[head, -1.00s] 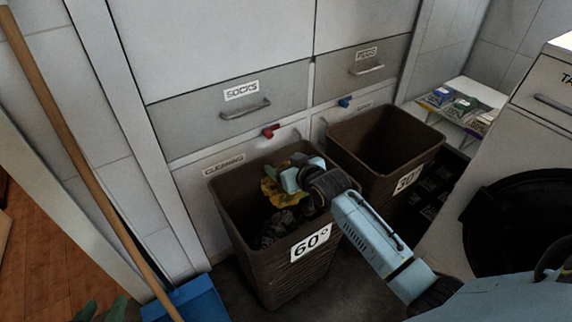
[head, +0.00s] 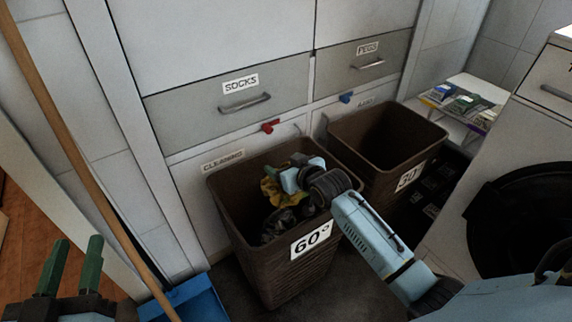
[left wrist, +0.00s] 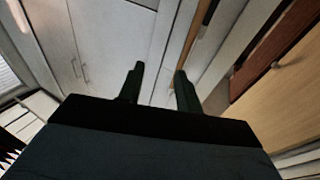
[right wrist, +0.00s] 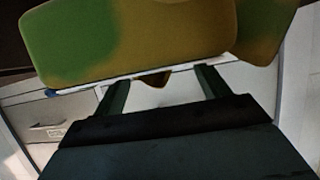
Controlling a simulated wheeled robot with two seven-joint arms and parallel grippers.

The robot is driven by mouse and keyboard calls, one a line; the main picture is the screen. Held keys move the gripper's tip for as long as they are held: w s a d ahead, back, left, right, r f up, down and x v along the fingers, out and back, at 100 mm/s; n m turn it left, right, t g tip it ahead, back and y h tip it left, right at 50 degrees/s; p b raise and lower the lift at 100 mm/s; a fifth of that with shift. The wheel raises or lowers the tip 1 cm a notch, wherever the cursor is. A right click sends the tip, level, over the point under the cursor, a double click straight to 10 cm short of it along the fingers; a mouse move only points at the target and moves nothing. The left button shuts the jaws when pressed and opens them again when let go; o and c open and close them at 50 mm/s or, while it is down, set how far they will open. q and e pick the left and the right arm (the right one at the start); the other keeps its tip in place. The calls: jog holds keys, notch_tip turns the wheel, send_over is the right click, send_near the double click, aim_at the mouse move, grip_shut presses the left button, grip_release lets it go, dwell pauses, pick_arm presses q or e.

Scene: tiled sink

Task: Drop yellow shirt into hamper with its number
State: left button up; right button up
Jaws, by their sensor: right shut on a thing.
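The yellow shirt (head: 271,191), with greenish patches, hangs crumpled over the open mouth of the brown hamper marked 60° (head: 285,275). My right gripper (head: 289,180) is shut on the shirt, above this hamper. The shirt also fills the top of the right wrist view (right wrist: 130,42), in front of the fingers (right wrist: 162,85). No number on the shirt is readable. The brown hamper marked 30° (head: 378,172) stands behind and to the right. My left gripper (head: 72,264) is open and empty at the bottom left; it also shows in the left wrist view (left wrist: 158,88).
Dark clothes (head: 280,226) lie in the 60° hamper. Drawers labelled SOCKS (head: 225,95) and PEGS (head: 362,68) line the wall behind. A wooden pole (head: 85,180) and a blue bin (head: 185,300) stand left. A white machine (head: 530,130) stands right.

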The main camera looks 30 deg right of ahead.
jog(key=o, duration=1.1)
jog(key=shift+o, duration=0.2)
jog(key=shift+s+r, duration=0.1)
jog(key=shift+s, duration=0.15)
jog(key=p+v, duration=0.3)
jog(key=v, duration=0.2)
jog(key=shift+w, duration=0.1)
pick_arm(q)
jog(key=s+a+f+g+y+p, duration=0.1)
jog(key=s+a+f+g, duration=0.3)
jog(key=f, duration=0.5)
jog(key=s+a+f+n+g+y+p, duration=0.1)
jog(key=s+a+f+g+y+p, duration=0.1)
jog(key=s+f+g, duration=0.7)
jog(key=shift+a+f+g+y, duration=0.25)
jog(key=shift+a+g+y, duration=0.7)
jog(key=shift+g, duration=0.25)
pick_arm(e)
jog(key=v, duration=0.8)
